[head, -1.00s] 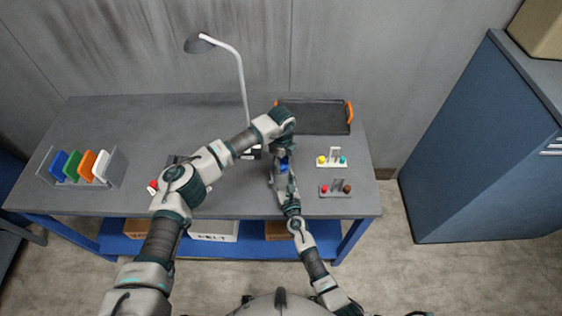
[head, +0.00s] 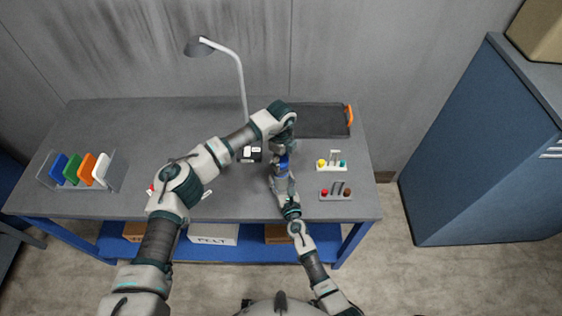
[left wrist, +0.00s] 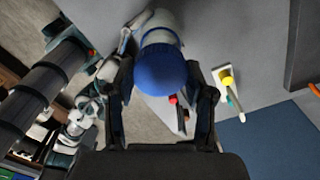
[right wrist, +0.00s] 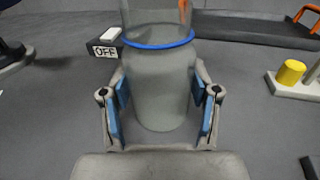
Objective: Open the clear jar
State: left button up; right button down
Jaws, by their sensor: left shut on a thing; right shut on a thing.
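The clear jar (right wrist: 160,85) stands upright between the fingers of my right gripper (right wrist: 162,95), which is shut on its body. A blue ring (right wrist: 158,43) circles the jar's upper part in the right wrist view. The round blue lid (left wrist: 162,72) lies between the fingers of my left gripper (left wrist: 163,88), which is shut on it from above. In the head view the lid (head: 283,162) shows as a small blue patch between the two grippers. My arms hide most of the jar there, and I cannot tell whether lid and jar are apart.
A dark tray with orange handles (head: 318,120) lies at the back right. A white holder (head: 331,166) and a grey holder (head: 336,194) with coloured knobs stand to the right. A lamp (head: 241,85) and an OFF box (head: 250,155) are behind. A rack of coloured plates (head: 80,170) is left.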

pick_arm(q)
notch_tip(320, 180, up, 2)
jog(key=shift+r, duration=0.25)
pick_arm(e)
jog(key=shift+c, duration=1)
grip_release()
